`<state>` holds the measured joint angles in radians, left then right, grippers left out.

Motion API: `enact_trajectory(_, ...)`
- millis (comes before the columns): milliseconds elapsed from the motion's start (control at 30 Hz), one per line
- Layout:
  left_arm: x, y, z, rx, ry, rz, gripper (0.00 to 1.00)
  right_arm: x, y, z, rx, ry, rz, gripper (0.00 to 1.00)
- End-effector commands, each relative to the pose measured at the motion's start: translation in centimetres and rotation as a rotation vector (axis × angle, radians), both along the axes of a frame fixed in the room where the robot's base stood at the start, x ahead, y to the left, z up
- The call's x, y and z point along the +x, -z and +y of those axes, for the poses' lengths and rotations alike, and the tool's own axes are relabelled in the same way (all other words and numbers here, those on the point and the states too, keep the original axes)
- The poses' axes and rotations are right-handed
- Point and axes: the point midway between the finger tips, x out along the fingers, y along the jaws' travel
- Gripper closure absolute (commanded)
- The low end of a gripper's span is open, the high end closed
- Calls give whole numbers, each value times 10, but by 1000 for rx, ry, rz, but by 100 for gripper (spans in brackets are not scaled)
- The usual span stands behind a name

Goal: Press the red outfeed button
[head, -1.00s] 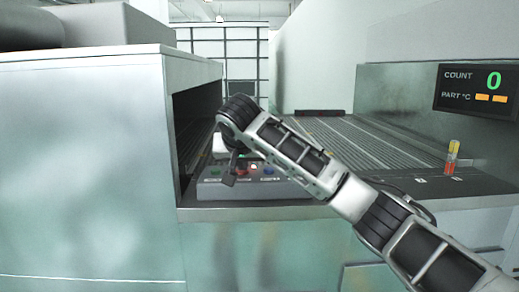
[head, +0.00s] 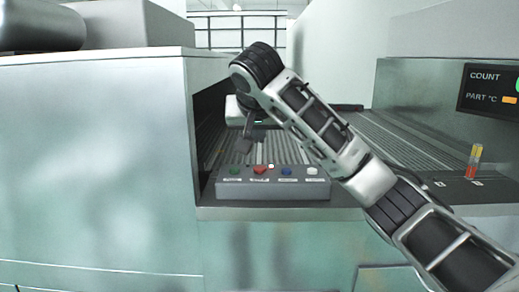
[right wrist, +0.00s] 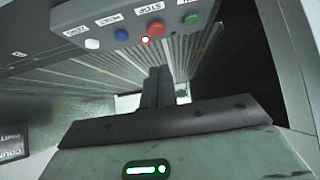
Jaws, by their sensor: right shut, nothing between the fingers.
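The red button (head: 260,170) sits on a grey control box (head: 272,190) at the front edge of the conveyor, between a green button (head: 235,170) and a blue one (head: 286,171). In the right wrist view the red button (right wrist: 155,30) has a label that seems to read STOP, and a small bright dot lies by it. My right gripper (head: 246,143) is shut and empty. In the head view its dark fingers appear just above the green and red buttons, apart from them. The closed fingers (right wrist: 158,88) also show in the right wrist view. My left gripper is not in view.
A white button (head: 312,170) is at the box's right end. The ribbed conveyor (head: 385,140) runs behind the box. A large pale cabinet (head: 95,150) stands left. A red and yellow stack light (head: 473,162) and a count display (head: 490,88) are at right.

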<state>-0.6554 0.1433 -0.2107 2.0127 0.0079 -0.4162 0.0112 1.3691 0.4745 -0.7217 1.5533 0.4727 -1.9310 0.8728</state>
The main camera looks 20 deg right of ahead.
Motion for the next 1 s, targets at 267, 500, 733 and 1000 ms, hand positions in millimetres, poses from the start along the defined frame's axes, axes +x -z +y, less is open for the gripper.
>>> enact_trajectory(267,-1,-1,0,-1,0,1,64,-19,-22,8,-1,1,-3,100)
enact_trajectory(500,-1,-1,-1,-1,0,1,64,-20,-23,9,-1,1,-2,100)
enact_trajectory(733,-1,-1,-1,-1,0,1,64,-20,-23,9,0,2,-2,100)
enact_trajectory(1000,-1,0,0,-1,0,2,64,-20,-23,9,0,2,-2,100)
